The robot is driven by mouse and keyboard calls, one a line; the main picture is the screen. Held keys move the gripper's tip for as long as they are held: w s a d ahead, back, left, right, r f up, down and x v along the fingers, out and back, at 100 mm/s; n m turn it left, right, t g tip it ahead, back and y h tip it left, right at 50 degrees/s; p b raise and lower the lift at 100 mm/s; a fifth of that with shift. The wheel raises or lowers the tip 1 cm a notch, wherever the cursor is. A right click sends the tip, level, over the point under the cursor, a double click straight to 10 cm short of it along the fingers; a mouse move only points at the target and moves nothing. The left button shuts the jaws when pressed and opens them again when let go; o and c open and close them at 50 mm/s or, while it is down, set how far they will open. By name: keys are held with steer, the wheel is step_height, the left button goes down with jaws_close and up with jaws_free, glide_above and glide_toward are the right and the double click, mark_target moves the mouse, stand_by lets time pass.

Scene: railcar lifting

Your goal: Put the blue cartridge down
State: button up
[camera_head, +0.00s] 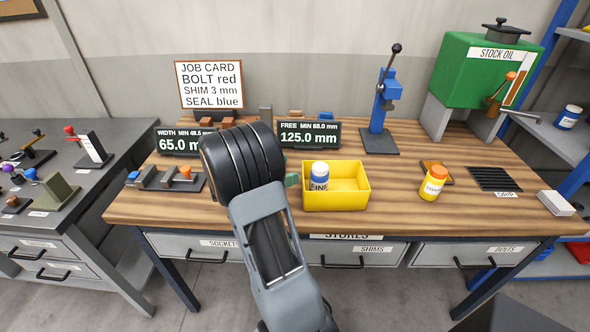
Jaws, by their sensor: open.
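A second blue container (570,117) stands on the right shelf.
A blue press (381,105), a green stock oil tank (485,68) and two readouts (179,141) (308,134) stand behind. Bare bench (395,205) lies between bin and yellow bottle.

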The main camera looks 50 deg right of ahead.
steer(key=w+a+r+n+t, duration=0.2)
steer(key=w+n+t, duration=0.1)
steer(key=w+t, duration=0.25)
steer(key=w+a+r+n+t, duration=0.1)
steer(key=w+r+n+t, duration=0.1)
steer(key=w+t, duration=0.4)
steer(key=w+a+r+n+t+y, duration=0.1)
steer(key=w+a+n+t+y, duration=0.1)
steer(key=a+n+t+y, duration=0.45)
steer(key=w+a+r+n+t+y, duration=0.1)
steer(key=w+a+n+t+y, duration=0.2)
steer(key=a, duration=0.6)
steer(key=s+a+f+n+g+y, duration=0.2)
steer(key=s+a+n+g+y, duration=0.1)
steer(key=s+a+n+y, duration=0.65)
steer(key=s+a+f+g+h, duration=0.1)
steer(key=s+g, duration=0.1)
steer(key=s, duration=0.3)
steer(key=s+a+f+g+h, duration=0.1)
steer(key=s+f+g+h, duration=0.1)
steer(key=s, duration=0.4)
steer(key=shift+a+f+g, duration=0.15)
steer(key=shift+f+g, duration=0.1)
steer(key=shift+g, duration=0.45)
